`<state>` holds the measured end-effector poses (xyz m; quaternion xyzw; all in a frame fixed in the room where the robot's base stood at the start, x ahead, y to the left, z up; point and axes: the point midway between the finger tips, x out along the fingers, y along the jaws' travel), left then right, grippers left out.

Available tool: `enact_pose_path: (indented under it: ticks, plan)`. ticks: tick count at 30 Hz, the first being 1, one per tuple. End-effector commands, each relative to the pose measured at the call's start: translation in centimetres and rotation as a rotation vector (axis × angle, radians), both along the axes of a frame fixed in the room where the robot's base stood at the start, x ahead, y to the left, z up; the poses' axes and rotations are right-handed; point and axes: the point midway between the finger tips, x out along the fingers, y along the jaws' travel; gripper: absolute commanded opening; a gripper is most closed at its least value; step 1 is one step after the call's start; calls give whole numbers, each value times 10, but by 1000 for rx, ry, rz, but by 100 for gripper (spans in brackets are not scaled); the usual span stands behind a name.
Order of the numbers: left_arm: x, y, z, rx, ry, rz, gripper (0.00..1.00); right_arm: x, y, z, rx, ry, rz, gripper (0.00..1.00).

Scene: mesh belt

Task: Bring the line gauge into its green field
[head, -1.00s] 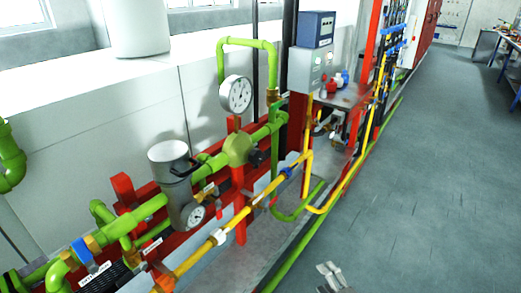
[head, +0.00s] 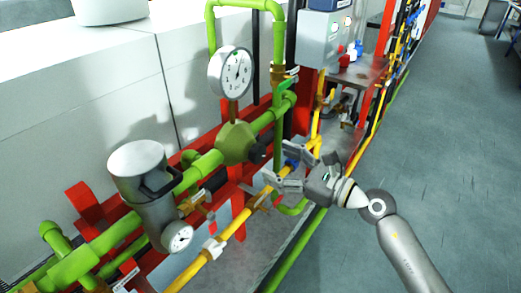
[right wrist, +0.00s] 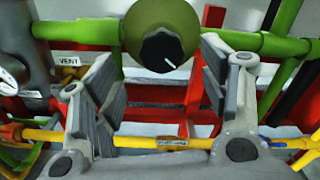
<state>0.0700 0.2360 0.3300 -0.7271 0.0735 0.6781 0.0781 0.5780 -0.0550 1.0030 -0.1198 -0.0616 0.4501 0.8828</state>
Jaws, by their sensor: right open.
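The line gauge (head: 237,71) is a large round white dial above the green pipe in the head view. In the right wrist view the knob (right wrist: 163,51) has a white pointer mark aimed to the lower right. My right gripper (head: 279,168) is open and empty, in front of the knob and a little below it. In the right wrist view the knob lies between its fingers (right wrist: 160,75), apart from them. My left gripper is out of view.
A yellow pipe (head: 228,232) runs in front of and below the regulator. A grey cylinder (head: 143,185) with a small gauge (head: 179,238) stands at left. A grey box (head: 321,39) is behind. The floor (head: 440,150) at right is clear.

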Motion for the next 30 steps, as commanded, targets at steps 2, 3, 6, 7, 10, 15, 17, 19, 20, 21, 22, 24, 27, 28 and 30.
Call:
enact_pose_path:
  ticks: [2,3,6,7,10,15,17,19,20,21,22,24,27,28,30]
  plan:
    - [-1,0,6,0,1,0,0,10,14,3,4,0,1,68]
    - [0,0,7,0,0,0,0,14,20,3,4,1,1,68]
    - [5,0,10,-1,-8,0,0,23,33,2,3,1,1,68]
    - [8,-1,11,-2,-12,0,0,26,36,2,4,2,1,68]
    - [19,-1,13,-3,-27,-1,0,32,44,1,3,0,1,68]
    - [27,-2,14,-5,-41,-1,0,36,49,0,1,1,-1,68]
    - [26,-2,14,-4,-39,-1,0,36,49,0,1,1,-1,68]
    - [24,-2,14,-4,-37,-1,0,36,50,0,1,1,-1,68]
    - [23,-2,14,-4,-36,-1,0,36,49,0,1,1,-1,68]
    - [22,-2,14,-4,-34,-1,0,36,49,0,1,1,-1,68]
    - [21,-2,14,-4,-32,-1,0,36,49,0,1,1,-1,68]
    - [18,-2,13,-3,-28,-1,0,36,49,0,1,1,-1,59]
    - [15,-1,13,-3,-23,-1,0,36,49,0,1,1,-1,47]
    - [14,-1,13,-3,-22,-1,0,36,49,0,2,2,-1,43]
    - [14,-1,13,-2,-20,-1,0,36,49,0,2,2,-1,34]
